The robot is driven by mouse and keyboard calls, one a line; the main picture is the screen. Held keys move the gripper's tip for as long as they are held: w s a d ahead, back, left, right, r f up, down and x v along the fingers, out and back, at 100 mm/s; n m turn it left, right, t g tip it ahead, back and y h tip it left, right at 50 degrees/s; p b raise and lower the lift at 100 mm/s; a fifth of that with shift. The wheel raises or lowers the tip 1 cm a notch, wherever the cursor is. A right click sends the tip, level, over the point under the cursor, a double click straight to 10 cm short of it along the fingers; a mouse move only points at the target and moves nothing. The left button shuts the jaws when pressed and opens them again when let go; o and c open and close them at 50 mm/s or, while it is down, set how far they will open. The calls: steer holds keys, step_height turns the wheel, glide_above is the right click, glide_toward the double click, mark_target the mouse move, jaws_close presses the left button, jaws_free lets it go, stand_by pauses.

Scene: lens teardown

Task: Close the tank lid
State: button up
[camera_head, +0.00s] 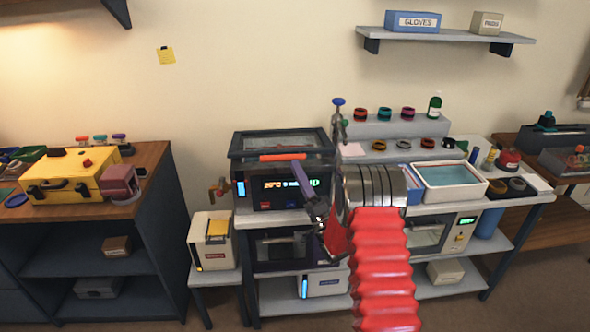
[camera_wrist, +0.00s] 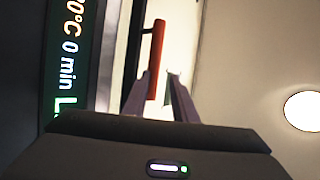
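The tank (camera_head: 275,190) is a dark box with a lit display, on the left end of the middle bench. Its lid (camera_head: 280,142) has a dark frame, a grey panel and an orange-red handle (camera_head: 283,157) along the front edge. I cannot tell how far the lid is raised. My gripper (camera_head: 301,172) is in front of the tank, just below the handle's right end. In the wrist view my gripper (camera_wrist: 158,82) has its two fingers apart, with the end of the red handle (camera_wrist: 155,60) between or just beyond them. Contact is not clear.
A tap (camera_head: 338,120) stands just right of the tank. Further right are a stepped rack (camera_head: 385,130) with lens rings and a white water basin (camera_head: 450,182). A yellow case (camera_head: 62,175) lies on the left cabinet. A shelf (camera_head: 445,34) hangs above right.

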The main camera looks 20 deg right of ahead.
steer(key=shift+s+d+f, duration=0.25)
steer(key=shift+d+f, duration=0.05)
steer(key=shift+f, duration=0.25)
steer(key=shift+c, duration=0.3)
